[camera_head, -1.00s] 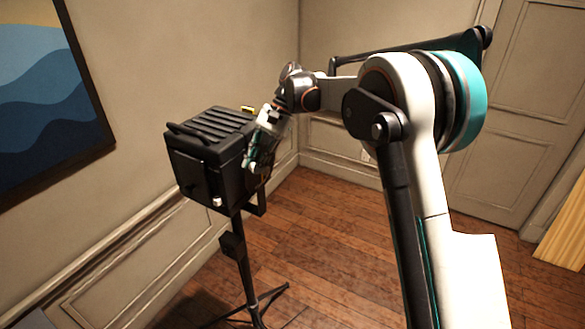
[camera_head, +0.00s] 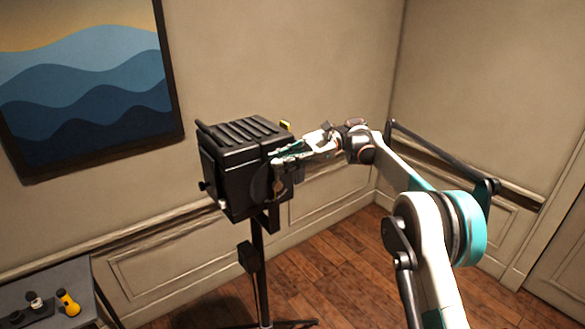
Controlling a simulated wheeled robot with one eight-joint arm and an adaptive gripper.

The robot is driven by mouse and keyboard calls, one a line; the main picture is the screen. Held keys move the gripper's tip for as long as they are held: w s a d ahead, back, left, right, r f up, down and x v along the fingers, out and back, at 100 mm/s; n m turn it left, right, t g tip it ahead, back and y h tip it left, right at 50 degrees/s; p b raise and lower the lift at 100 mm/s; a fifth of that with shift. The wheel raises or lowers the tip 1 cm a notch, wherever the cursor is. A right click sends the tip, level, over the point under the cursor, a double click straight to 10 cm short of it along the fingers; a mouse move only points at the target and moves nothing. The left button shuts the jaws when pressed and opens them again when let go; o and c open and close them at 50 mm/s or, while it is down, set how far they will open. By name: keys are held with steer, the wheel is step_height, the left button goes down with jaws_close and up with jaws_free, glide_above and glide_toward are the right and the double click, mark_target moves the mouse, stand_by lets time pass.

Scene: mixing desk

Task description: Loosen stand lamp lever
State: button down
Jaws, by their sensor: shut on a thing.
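The stand lamp (camera_head: 242,168) is a black box-shaped head with a ribbed top, held on a black tripod stand (camera_head: 259,281). My gripper (camera_head: 278,172) is at the right side of the lamp head, reaching in from the right. It is shut on a small part at the lamp's side, which appears to be the lever; the fingers and wrist hide most of it. A small yellow piece (camera_head: 286,126) shows at the lamp's upper right edge. A dark knob (camera_head: 204,186) sticks out on the lamp's left side.
A grey table (camera_head: 62,277) at lower left carries a yellow flashlight (camera_head: 68,302) and small dark items. A wave painting (camera_head: 88,90) hangs on the wall behind. Wooden floor (camera_head: 345,275) is open to the right of the stand.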

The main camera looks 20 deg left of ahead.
steer(key=shift+w+d+f+y, duration=0.1)
steer(key=shift+w+d+y, duration=0.1)
steer(key=shift+y, duration=0.1)
stand_by(0.4)
steer(key=c, duration=1.4)
jaws_free()
steer(key=shift+w, duration=0.1)
step_height(320, 180, up, 10)
steer(key=shift+r, duration=0.1)
steer(key=shift+b, duration=0.3)
